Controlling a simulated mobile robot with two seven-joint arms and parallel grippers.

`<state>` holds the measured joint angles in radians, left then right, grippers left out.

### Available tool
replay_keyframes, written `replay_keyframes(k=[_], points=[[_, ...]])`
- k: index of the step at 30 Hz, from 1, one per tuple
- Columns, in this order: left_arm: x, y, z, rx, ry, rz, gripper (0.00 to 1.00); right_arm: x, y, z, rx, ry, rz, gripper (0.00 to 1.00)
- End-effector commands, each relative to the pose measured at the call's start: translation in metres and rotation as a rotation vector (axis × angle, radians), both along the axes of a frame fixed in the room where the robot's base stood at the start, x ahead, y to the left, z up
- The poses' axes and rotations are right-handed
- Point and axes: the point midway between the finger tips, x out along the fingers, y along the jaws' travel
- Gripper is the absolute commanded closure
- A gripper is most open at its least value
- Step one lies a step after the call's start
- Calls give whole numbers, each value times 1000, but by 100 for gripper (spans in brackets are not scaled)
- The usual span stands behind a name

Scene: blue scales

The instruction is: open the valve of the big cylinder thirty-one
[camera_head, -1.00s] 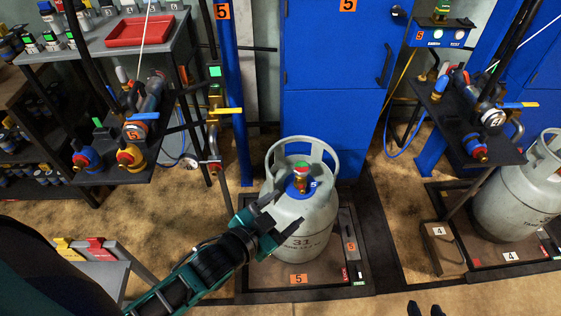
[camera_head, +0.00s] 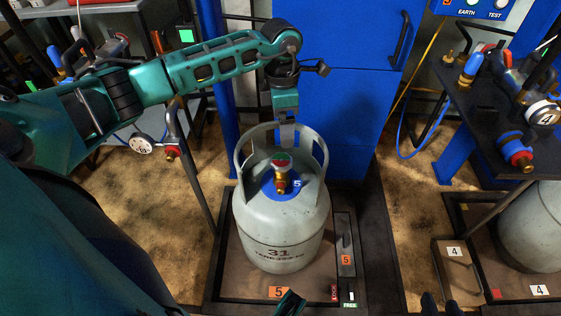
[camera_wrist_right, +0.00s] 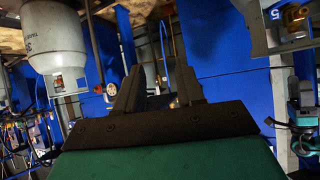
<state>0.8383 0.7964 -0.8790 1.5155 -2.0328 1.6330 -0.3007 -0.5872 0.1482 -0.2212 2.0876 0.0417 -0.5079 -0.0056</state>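The big grey cylinder thirty-one (camera_head: 270,225) stands upright on its platform inside the head view, marked "31". Its valve, with a red and green top (camera_head: 281,168) over brass, sits inside the collar handle. A grey cylinder (camera_wrist_right: 55,40) appears upside down at the upper left there.
A blue cabinet (camera_head: 340,110) stands close behind the cylinder. A dark shelf with gauges and a blue-capped fitting (camera_head: 515,150) is at the right. Another grey cylinder (camera_head: 530,230) stands at the right edge. Bare floor (camera_head: 405,195) lies between the stations.

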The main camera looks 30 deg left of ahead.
Motion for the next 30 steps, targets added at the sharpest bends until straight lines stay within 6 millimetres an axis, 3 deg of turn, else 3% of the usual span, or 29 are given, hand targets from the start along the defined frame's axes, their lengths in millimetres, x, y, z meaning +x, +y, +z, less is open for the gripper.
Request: replay_keyframes(k=[5, 15, 21, 30], points=[[1, 11, -12, 44, 3, 3, 8, 1, 1, -2, 3, -6, 1, 62], [1, 9, -82, 39, 3, 2, 8, 0, 4, -18, 4, 9, 10, 62], [1, 9, -113, 38, 1, 2, 8, 3, 8, -18, 14, 2, 14, 62], [2, 9, -126, 37, -1, 2, 8, 6, 13, -14, 27, -8, 17, 62]])
